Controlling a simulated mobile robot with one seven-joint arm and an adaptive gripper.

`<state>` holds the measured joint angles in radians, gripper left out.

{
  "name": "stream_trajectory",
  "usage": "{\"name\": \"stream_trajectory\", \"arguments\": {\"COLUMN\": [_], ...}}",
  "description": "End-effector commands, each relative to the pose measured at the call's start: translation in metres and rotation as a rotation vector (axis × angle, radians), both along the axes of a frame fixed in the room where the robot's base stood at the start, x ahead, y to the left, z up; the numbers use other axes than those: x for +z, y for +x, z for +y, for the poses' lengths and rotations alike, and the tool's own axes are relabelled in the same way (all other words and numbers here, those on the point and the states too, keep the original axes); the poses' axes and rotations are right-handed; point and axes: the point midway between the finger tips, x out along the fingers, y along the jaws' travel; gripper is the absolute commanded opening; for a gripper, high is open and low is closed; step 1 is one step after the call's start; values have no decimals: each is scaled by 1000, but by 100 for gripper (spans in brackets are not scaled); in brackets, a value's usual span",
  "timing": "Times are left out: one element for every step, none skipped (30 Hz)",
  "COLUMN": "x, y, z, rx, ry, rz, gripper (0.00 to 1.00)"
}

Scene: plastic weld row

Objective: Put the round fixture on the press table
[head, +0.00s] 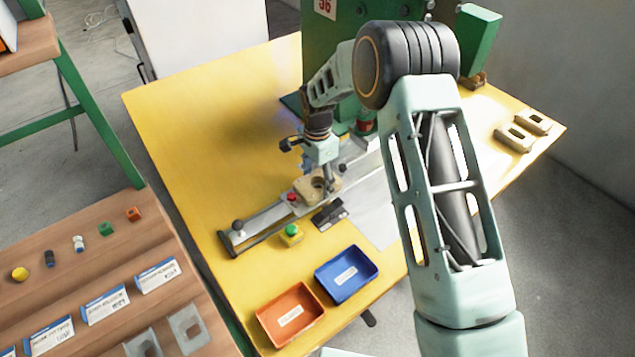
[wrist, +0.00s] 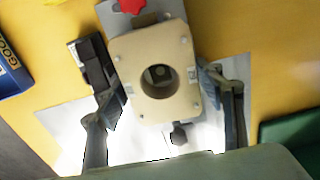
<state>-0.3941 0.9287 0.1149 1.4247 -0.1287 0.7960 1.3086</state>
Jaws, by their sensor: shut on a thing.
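The round fixture is a tan block (head: 308,191) with a round hole through its middle. In the head view it is over the metal slide rail (head: 265,219) in front of the green press (head: 328,38). The wrist view shows its top face (wrist: 149,52) from above, with the hole open. My gripper (wrist: 163,84) has one finger on each side of the block and is shut on it. In the head view my gripper (head: 320,178) comes down on it from above. I cannot tell whether the block's underside touches the metal below.
Two tan fixtures with slots (head: 513,138) lie at the yellow table's right. An orange tray (head: 290,315), a blue tray (head: 347,275) and a green button box (head: 291,235) are near the front. A red knob (wrist: 132,5) is close to the block. The table's left side is clear.

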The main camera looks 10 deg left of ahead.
Motion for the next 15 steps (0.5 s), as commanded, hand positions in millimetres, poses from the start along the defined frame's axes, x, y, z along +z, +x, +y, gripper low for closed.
{"name": "stream_trajectory", "arguments": {"x": [5,7,11,15,19,26,31,38,46,53,59,68,74,80,87], "y": [1,1,1,1,1,1,1,1,1,1,1,1,1,1,1], "z": [0,0,1,0,1,1,1,1,1,0,1,1,1,1,1], "rx": [0,0,0,0,-1,-1,-1,-2,-1,-1,0,0,1,1,1], "ry": [1,1,1,1,1,2,2,2,2,2,2,2,2,1,1], "rz": [-2,-3,-4,-4,-4,-4,-4,-4,-4,-4,-4,-4,-4,-4,-3], "gripper": [30,30,30,30,30,30,30,30,30,30,30,30,30,30,30]}}
